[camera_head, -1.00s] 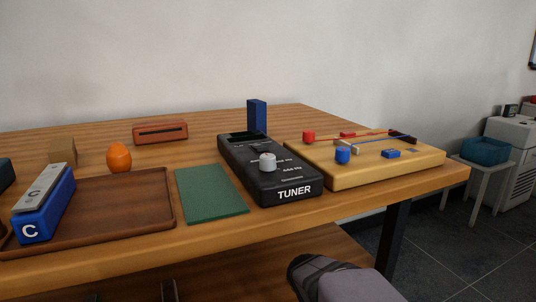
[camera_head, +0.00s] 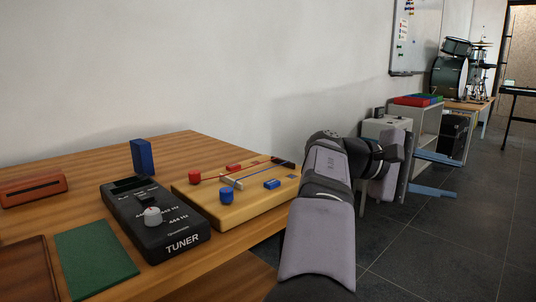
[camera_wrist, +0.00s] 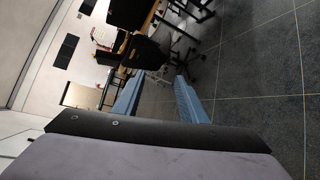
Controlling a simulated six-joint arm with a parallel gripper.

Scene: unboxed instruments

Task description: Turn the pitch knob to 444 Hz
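The black tuner (camera_head: 155,220) lies on the wooden table in the head view, with its label facing the near edge. The "444 Hz" mark is to the knob's right; the knob's exact setting is too small to tell. My gripper (camera_head: 436,175) is far to the right of the tuner, beyond the table edge. Its two blue fingers are apart with nothing between them, and they also show in the wrist view (camera_wrist: 160,100). The tuner is not in the wrist view.
A yellow board (camera_head: 240,205) with coloured knobs and strings sits right of the tuner. A blue block (camera_head: 141,157) stands behind it, and a green mat (camera_head: 95,258) lies to its left. A whiteboard (camera_head: 417,40) and drums (camera_head: 450,78) are at the back right.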

